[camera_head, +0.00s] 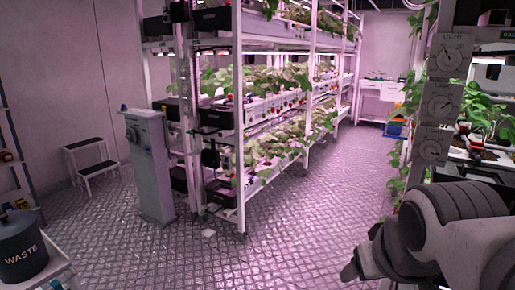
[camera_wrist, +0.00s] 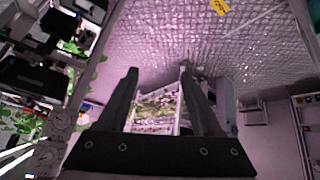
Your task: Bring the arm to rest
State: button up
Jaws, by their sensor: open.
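My gripper (camera_wrist: 158,72) shows in the wrist view with its two dark fingers spread apart. Nothing is between the fingers up close; a distant plant rack shows through the gap. In the head view my grey arm (camera_head: 440,235) is folded low at the right edge. The gripper's fingers cannot be made out clearly there.
A tall berry rack (camera_head: 240,108) with several planted shelves stands in the middle. A grey control post (camera_head: 150,170), a step stool (camera_head: 90,165) and a waste bin (camera_head: 22,245) are at left. Another rack with dials (camera_head: 440,100) is close at right. The floor aisle (camera_head: 310,210) is clear.

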jog(key=s+a+f+g, duration=0.1)
jog(key=s+a+f, duration=0.2)
jog(key=s, duration=0.1)
notch_tip(320, 180, up, 16)
jog(key=y+p, duration=0.1)
jog(key=p, duration=1.5)
jog(key=shift+m, duration=0.3)
